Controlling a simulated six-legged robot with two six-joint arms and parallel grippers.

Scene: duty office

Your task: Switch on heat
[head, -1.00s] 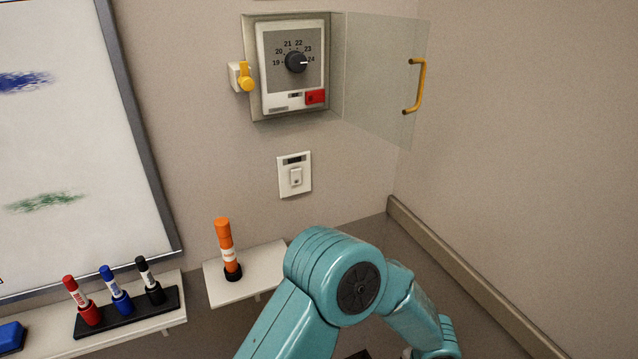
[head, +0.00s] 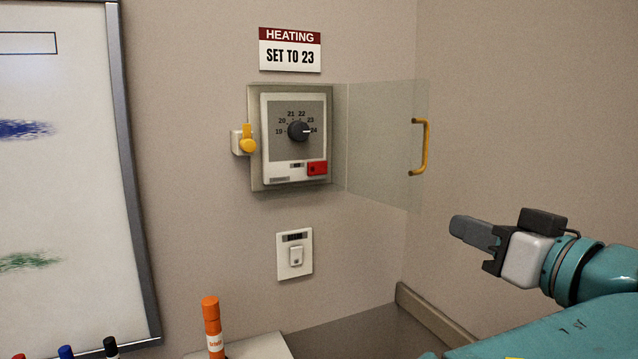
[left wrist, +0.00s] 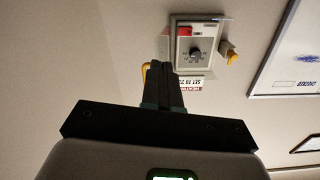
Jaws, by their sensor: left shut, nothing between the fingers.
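The heating thermostat (head: 268,140) hangs on the wall, its clear door (head: 380,140) swung open to the right, with a yellow handle (head: 424,148). Its dark dial (head: 298,131) has its white mark turned right, by 24. A red switch (head: 317,168) sits at its lower right. A sign above (head: 290,56) reads "HEATING SET TO 23". My left gripper (head: 458,228) is shut and empty, right of and below the door, apart from it. The left wrist view shows the thermostat upside down, with its dial (left wrist: 195,54) beyond my shut fingers (left wrist: 164,66). My right gripper is out of view.
A yellow latch (head: 247,140) is left of the thermostat. A white wall switch (head: 295,255) sits below it. An orange marker (head: 212,325) stands on a shelf, and a whiteboard (head: 70,190) hangs at left. The right wall is bare.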

